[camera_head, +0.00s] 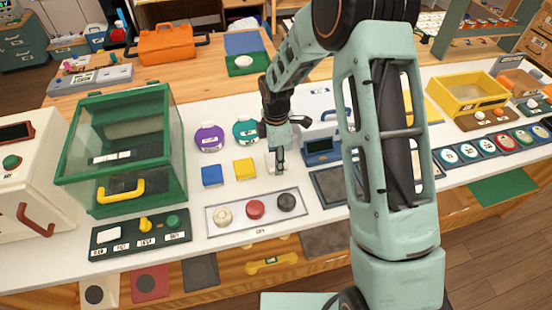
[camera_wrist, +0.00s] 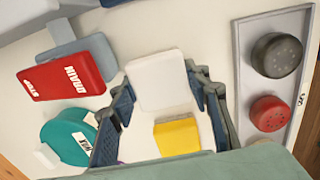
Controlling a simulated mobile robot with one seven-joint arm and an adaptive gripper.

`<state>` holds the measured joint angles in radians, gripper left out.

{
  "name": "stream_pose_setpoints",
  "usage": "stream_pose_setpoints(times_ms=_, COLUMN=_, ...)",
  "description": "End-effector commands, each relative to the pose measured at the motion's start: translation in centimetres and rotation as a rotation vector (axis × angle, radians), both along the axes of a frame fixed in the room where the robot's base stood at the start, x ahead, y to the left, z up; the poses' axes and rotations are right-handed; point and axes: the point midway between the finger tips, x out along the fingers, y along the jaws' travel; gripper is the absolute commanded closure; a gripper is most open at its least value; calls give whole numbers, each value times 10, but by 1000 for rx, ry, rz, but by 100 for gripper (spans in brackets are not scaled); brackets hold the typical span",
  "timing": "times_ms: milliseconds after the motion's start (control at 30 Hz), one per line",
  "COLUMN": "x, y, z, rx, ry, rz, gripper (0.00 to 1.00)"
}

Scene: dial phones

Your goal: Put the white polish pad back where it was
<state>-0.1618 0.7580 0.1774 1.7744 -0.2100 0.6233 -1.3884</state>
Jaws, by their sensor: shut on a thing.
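The white polish pad (camera_wrist: 158,80) is a white rounded block between the fingers of my gripper (camera_wrist: 164,88) in the wrist view. My gripper is shut on it, with a finger along each side. In the head view my gripper (camera_head: 276,152) points down over the white counter, just right of the yellow block (camera_head: 244,169). The pad (camera_head: 270,162) is mostly hidden there behind the fingers. I cannot tell whether it touches the counter. The yellow block also shows near the pad in the wrist view (camera_wrist: 177,136). A blue block (camera_head: 212,175) sits left of the yellow one.
A tray with several round knobs (camera_head: 255,208) lies in front. Purple (camera_head: 209,138) and teal (camera_head: 245,131) round containers stand behind the blocks. A green-framed glass box (camera_head: 125,150) stands left. A red block marked DRAIN (camera_wrist: 66,77) is near my gripper.

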Motion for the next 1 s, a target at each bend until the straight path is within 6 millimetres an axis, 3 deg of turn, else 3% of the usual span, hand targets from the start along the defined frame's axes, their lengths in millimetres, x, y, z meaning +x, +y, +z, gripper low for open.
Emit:
stream_pose_setpoints(times_ms=33, x=0, y=0, z=-3, rx=0, ry=0, rz=0, gripper=76)
stream_pose_setpoints(times_ms=67, x=0, y=0, z=-3, rx=0, ry=0, rz=0, gripper=55)
stream_pose_setpoints(times_ms=200, x=0, y=0, z=-2, rx=0, ry=0, rz=0, gripper=40)
stream_pose_setpoints(times_ms=633, x=1, y=0, z=8, rx=1, ry=-2, rz=-1, gripper=39)
stream_pose_setpoints(times_ms=1000, x=1, y=0, z=83, rx=1, ry=-5, rz=-1, gripper=39)
